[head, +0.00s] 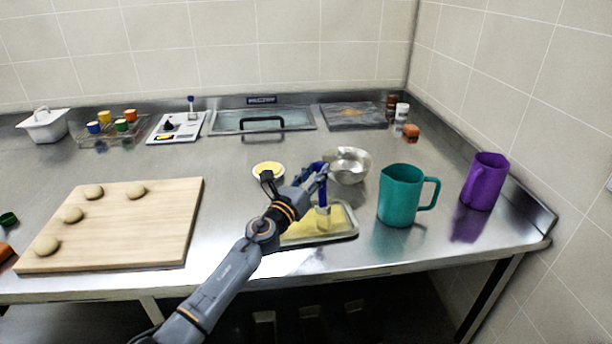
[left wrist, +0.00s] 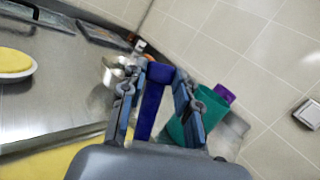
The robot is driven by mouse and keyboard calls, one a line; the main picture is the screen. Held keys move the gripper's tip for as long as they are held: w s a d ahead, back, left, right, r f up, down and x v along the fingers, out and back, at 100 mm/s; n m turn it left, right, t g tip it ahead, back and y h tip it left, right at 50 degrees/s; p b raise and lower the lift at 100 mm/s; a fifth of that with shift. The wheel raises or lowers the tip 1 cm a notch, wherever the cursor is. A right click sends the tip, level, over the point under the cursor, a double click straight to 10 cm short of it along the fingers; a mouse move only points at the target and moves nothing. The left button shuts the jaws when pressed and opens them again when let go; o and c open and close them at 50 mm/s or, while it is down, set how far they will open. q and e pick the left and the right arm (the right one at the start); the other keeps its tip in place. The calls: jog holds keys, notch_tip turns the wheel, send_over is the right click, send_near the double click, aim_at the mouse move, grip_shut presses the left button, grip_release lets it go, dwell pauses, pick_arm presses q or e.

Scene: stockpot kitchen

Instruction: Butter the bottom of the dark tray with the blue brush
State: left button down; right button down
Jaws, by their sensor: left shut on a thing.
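My left gripper (head: 320,172) is shut on the blue brush (head: 323,192), which points down over the tray (head: 357,234). The brush's pale bristle end is at the tray's bottom; I cannot tell if it touches. The tray's bottom shows yellow over the part I can see, and its rim looks grey. My left arm hides the tray's left side. In the left wrist view the blue brush handle (left wrist: 152,105) stands between both fingers. A small white bowl of yellow butter (head: 268,169) stands behind the gripper. My right gripper is not in view.
A metal bowl (head: 349,166) stands just behind the brush. A teal jug (head: 399,196) is close right of the tray, with a purple jug (head: 483,182) beyond. A wooden board (head: 150,235) with several dough balls lies left. The counter's middle left is clear.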

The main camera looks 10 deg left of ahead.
pick_arm(q)
jog(key=shift+w+d+b, duration=0.2)
jog(key=shift+w+d, duration=0.05)
jog(key=shift+d, duration=0.4)
jog(key=shift+w+d+b, duration=0.2)
jog(key=shift+w+d, duration=0.05)
jog(key=shift+d, duration=0.35)
jog(key=shift+w+d+b, duration=0.2)
jog(key=shift+w+d, duration=0.05)
jog(key=shift+d, duration=0.4)
jog(key=shift+s+a+f, duration=0.1)
jog(key=shift+s+a, duration=0.25)
jog(key=shift+a, duration=0.55)
jog(key=shift+s+a, duration=0.3)
jog(key=shift+a, duration=0.55)
jog(key=shift+s+a+f, duration=0.1)
jog(key=shift+s+a, duration=0.25)
jog(key=shift+a, duration=0.55)
jog(key=s+a, duration=0.4)
jog(key=a, duration=0.7)
jog(key=shift+a+b, duration=0.25)
jog(key=shift+b, duration=0.05)
jog(key=shift+s+r, duration=0.1)
notch_tip(320, 180, up, 6)
jog(key=p, duration=0.5)
jog(key=shift+p, duration=0.35)
